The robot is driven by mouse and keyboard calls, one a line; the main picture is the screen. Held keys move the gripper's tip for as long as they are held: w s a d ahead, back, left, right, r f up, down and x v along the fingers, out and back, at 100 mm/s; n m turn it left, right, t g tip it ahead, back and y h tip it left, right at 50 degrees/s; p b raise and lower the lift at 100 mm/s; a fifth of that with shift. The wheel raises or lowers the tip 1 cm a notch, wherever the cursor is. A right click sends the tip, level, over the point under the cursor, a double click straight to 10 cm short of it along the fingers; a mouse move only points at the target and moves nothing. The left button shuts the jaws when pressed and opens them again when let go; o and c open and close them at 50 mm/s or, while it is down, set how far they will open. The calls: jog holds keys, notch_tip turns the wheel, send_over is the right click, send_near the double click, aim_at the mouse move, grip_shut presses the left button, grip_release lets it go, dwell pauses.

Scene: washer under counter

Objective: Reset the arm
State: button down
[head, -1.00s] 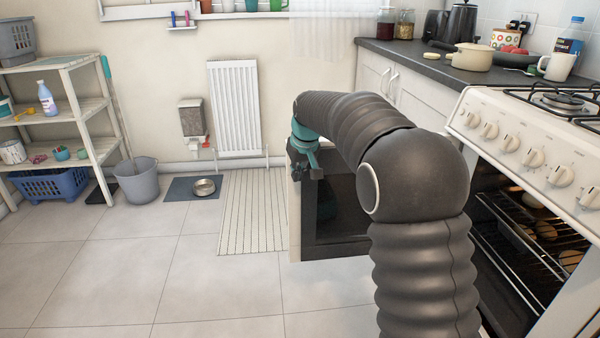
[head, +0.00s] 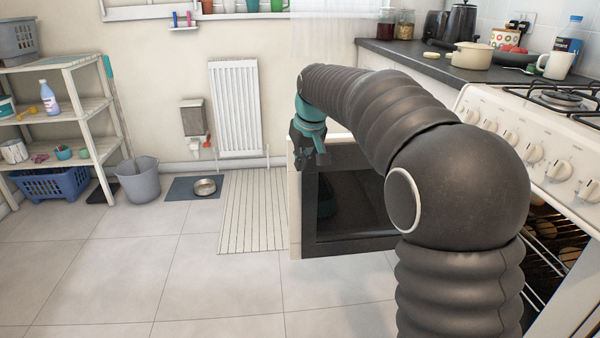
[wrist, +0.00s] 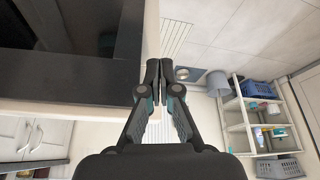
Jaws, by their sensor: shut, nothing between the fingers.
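My arm reaches forward from the lower right of the head view and bends down at its far end. My gripper (head: 308,150) is a dark tool on a teal wrist, beside the upper left of an open oven-type door (head: 345,243) with a dark glass panel and pale edge. In the wrist view my gripper (wrist: 160,72) points away with its fingertips together and nothing between them. The door edge (wrist: 85,103) lies just left of the fingers there. I cannot tell from these views whether they touch.
The cooker (head: 505,145) with its open oven stands close on the right. A grey counter (head: 430,62) runs behind. A slatted mat (head: 252,212), grey bucket (head: 138,180) and white shelf unit (head: 85,108) stand to the left. The tiled floor at front left is clear.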

jog(key=s+d+f+m, duration=0.1)
jog(key=s+d, duration=0.4)
jog(key=s, duration=0.7)
jog(key=s+d+f+m+t+h, duration=0.1)
jog(key=s+d, duration=0.4)
jog(key=s, duration=0.8)
jog(key=s+d+f+m, duration=0.2)
jog(key=s+d+f, duration=0.2)
jog(key=s, duration=0.8)
jog(key=shift+s+d+t+h, duration=0.25)
jog(key=shift+d+t+h, duration=0.05)
jog(key=shift+d, duration=0.55)
